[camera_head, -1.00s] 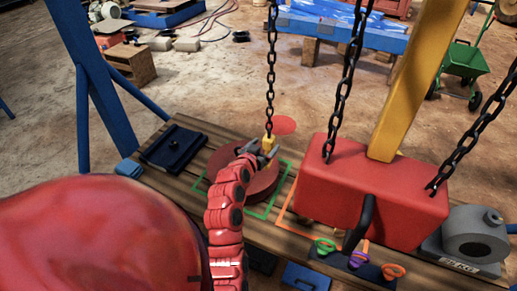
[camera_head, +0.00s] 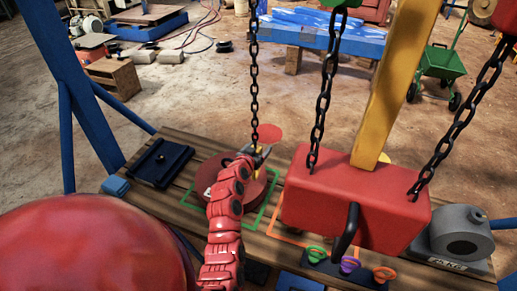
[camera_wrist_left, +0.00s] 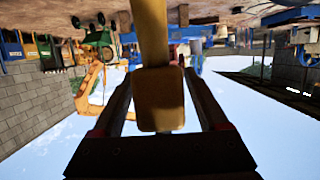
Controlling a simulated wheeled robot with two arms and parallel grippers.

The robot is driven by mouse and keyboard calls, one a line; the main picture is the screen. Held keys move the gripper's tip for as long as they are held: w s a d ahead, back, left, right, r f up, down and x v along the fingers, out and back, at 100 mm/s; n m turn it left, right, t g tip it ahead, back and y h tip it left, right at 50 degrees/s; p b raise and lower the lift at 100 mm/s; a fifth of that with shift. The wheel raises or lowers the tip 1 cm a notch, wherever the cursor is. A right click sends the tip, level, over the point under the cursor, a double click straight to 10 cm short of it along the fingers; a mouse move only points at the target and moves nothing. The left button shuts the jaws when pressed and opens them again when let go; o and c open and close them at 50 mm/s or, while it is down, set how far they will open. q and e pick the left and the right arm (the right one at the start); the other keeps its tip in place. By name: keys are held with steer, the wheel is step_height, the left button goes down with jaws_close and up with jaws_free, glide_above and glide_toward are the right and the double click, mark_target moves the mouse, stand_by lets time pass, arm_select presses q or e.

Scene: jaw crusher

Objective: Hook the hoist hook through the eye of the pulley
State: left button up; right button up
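The hoist chain (camera_head: 254,85) hangs down to a yellow hook piece, the hoist hook (camera_head: 257,165), above the pulley. My left gripper (camera_head: 259,153) is at the yellow piece; in the left wrist view its fingers lie along both sides of the yellow block (camera_wrist_left: 159,100) and appear closed on it. The red round pulley (camera_head: 268,188) lies on the wooden table inside a green outline. My red arm covers part of it, and I cannot see its eye or whether the hook touches it. My right gripper is not in view.
A large red block (camera_head: 340,203) hangs on chains right of the pulley, with a black hook in front. A dark blue plate (camera_head: 161,163) lies to the left on the wooden table (camera_head: 185,208).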

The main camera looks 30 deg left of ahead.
arm_select(q)
jaws_close()
stand_by(1.2)
